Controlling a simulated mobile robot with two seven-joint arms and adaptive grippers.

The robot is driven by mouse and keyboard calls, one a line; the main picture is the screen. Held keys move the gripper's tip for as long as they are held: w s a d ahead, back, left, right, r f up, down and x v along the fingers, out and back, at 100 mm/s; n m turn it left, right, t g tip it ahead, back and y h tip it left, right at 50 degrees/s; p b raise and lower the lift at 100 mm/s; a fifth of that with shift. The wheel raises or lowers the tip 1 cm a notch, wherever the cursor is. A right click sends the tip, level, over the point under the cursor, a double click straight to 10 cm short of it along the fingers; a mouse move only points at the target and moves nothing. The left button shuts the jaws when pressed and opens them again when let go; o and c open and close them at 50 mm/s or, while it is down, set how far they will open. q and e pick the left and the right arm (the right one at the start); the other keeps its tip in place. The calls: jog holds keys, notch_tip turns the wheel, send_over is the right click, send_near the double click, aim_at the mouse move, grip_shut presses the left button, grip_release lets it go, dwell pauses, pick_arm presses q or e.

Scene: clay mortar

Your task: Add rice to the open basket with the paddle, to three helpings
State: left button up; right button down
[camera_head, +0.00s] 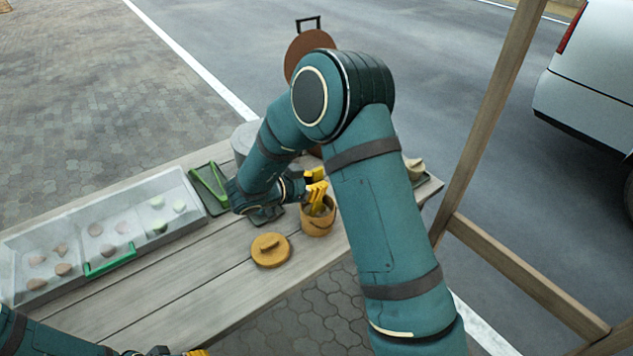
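The open basket (317,226), a small round tan container, stands near the front edge of the wooden table. My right gripper (316,186), with yellow fingertips, is right above its mouth and hides part of the opening. Whether the fingers are shut on the paddle cannot be told, and I cannot make out the paddle or rice clearly. A round tan lid (270,250) with a bar handle lies left of the basket. A grey pot (243,138) stands behind my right forearm, mostly hidden. My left gripper (178,352) is cut off at the bottom edge.
A clear case (150,196) with several food pieces and a green handle (109,261) fills the table's left. Green tongs (210,183) lie on a dark tray. A brown disc (306,46) rises at the back. A wooden post (490,110) stands right. The table's front middle is clear.

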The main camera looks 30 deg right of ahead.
aim_at(316, 170)
jog(key=shift+f, duration=0.5)
dwell(0.8)
jog(key=shift+r, duration=0.1)
dwell(0.3)
notch_tip(316, 170, up, 3)
jog(key=p, duration=0.3)
jog(key=shift+r, duration=0.2)
notch_tip(316, 170, up, 2)
jog(key=p, duration=0.2)
jog(key=shift+p, duration=0.35)
notch_tip(316, 170, up, 6)
jog(key=p, duration=0.5)
jog(key=shift+f+p, duration=0.15)
jog(key=shift+p, duration=0.2)
notch_tip(316, 170, up, 2)
jog(key=shift+p, duration=1.05)
jog(key=shift+f, duration=0.1)
jog(key=shift+a, duration=0.15)
